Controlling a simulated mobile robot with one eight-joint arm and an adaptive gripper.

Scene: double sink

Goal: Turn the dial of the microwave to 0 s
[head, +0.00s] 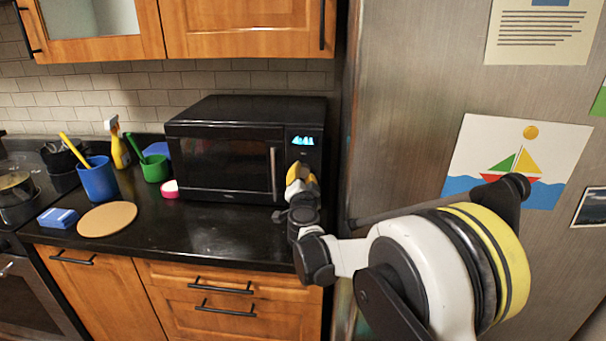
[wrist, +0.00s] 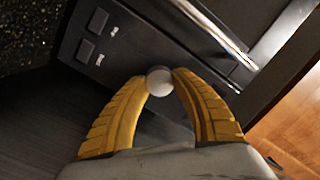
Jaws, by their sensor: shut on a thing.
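The black microwave (head: 225,165) stands on the counter against the backsplash, its door closed. A lit blue display (head: 302,141) is at the top of its right-hand panel; I cannot read its digits for sure. The silver round dial (wrist: 160,81) shows in the wrist view on the panel, between my yellow fingertips. My gripper (wrist: 159,84) is shut on the dial, one finger on each side. In the head view my gripper (head: 300,180) is in front of the panel and hides the dial.
The fridge (head: 410,120) stands close to the right of the microwave. Blue and green cups, a spray bottle and a round board (head: 107,219) are on the counter to the left.

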